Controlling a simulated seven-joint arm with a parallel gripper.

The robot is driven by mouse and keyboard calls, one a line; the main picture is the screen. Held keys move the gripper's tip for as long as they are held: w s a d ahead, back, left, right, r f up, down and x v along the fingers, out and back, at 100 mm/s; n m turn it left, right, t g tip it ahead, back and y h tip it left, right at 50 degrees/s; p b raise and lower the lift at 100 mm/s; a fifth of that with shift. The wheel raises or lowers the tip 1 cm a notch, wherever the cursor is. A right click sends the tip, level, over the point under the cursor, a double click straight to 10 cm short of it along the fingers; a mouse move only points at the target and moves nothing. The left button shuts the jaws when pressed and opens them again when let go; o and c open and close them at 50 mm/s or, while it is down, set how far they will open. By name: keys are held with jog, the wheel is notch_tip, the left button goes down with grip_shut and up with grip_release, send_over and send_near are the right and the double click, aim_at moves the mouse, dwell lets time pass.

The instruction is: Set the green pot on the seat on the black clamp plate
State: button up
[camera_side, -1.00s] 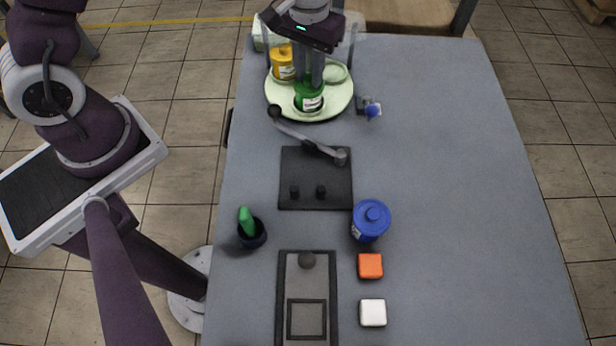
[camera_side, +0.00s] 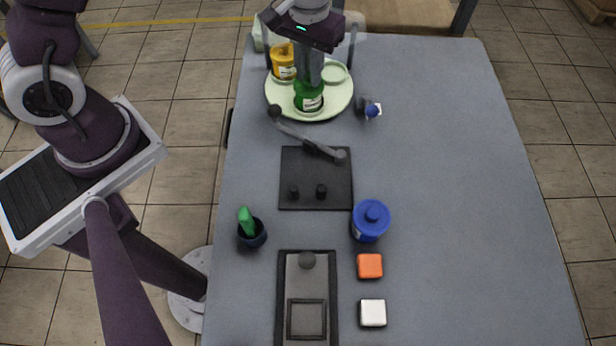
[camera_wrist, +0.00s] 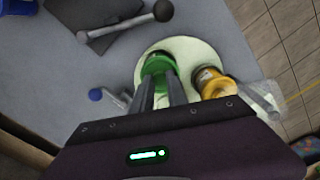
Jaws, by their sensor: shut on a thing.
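The green pot (camera_side: 308,98) stands upright on the pale green round tray (camera_side: 338,103) at the back of the table. My gripper (camera_side: 310,80) points down over it and is shut on its top. In the wrist view the green pot (camera_wrist: 157,64) sits between my fingertips (camera_wrist: 160,76). The black clamp plate (camera_side: 316,180) lies nearer the front, with a grey lever (camera_side: 310,143) across its far edge and two dark pegs (camera_side: 307,192) on it. I cannot make out the seat clearly.
A yellow pot (camera_side: 283,66) stands on the tray, left of the green pot. A small blue-tipped item (camera_side: 371,110) lies right of the tray. A blue pot (camera_side: 371,221), orange block (camera_side: 370,266), white block (camera_side: 373,313), dark cup (camera_side: 252,235) and framed board (camera_side: 283,300) are nearer. The table's right side is clear.

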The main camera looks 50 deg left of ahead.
jog(key=shift+r, duration=0.65)
dwell(0.6)
jog(key=shift+r, duration=3.1)
jog(key=s+d, duration=1.2)
jog(key=shift+s+d, duration=0.35)
jog(key=shift+s, duration=0.05)
notch_tip(320, 180, down, 7)
jog(key=shift+r, duration=0.15)
jog(key=shift+f, duration=0.95)
dwell(0.5)
